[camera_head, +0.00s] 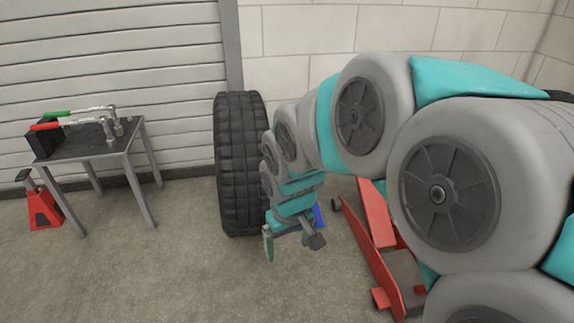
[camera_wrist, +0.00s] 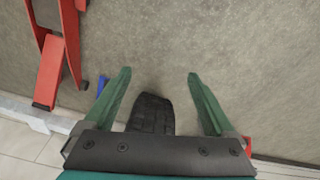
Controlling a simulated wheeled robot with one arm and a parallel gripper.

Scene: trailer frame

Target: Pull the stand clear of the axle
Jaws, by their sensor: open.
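My gripper (camera_head: 292,240) is open and empty, low in front of the black tyre (camera_head: 240,165). In the wrist view its green fingers (camera_wrist: 158,73) are spread over bare floor, with the tyre (camera_wrist: 152,115) below between them. A small blue part (camera_head: 319,215) shows just behind my gripper, right of the tyre. It also shows in the wrist view (camera_wrist: 102,86), outside the left finger. It may belong to a stand, but most of it is hidden. A red stand (camera_head: 43,207) with a dark top is on the floor at the far left. I cannot see the axle.
A red floor jack (camera_head: 375,250) lies right of the tyre, partly behind my arm, and shows at upper left in the wrist view (camera_wrist: 52,70). A metal table (camera_head: 90,148) with red- and green-handled tools stands left. The floor (camera_head: 180,270) in front is clear.

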